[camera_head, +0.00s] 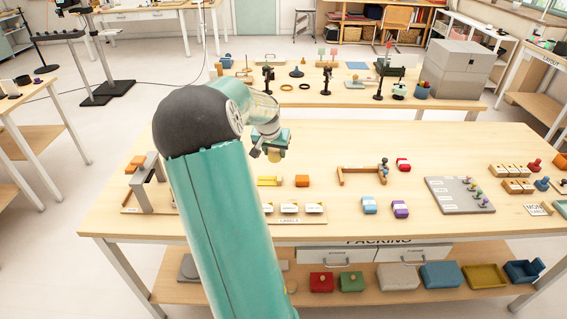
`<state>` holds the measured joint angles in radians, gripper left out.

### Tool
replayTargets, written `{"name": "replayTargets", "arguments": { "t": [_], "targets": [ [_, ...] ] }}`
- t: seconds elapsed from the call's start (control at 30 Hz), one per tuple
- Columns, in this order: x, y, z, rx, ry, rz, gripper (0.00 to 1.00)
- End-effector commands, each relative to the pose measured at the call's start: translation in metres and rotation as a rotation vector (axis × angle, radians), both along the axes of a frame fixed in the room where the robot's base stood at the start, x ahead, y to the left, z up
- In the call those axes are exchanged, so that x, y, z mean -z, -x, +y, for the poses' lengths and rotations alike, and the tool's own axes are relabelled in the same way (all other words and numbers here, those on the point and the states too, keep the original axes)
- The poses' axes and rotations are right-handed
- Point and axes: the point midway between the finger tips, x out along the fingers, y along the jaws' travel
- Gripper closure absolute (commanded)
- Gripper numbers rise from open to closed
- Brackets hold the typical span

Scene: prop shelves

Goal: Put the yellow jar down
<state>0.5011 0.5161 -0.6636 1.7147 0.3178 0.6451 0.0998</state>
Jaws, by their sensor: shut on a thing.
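My gripper (271,149) is at the end of my teal arm, above the back left part of the packing table (450,142). It is shut on a small yellow thing, which I take to be the yellow jar (274,156). Only a little of the jar shows below the jaws; the rest is hidden by the gripper. The jar appears held above the table top, though its exact height is hard to tell. My arm hides part of the table's left side.
A grey board (459,195) lies farther right. Bare wood lies between them.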

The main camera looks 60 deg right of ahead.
Motion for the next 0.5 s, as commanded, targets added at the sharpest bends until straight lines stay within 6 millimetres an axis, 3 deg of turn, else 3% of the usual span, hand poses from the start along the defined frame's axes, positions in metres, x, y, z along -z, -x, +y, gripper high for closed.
{"name": "replayTargets", "arguments": {
  "t": [0.5],
  "targets": [
    [0.051,-0.009,-0.098,0.005,-0.001,0.004,0.83]
  ]
}}
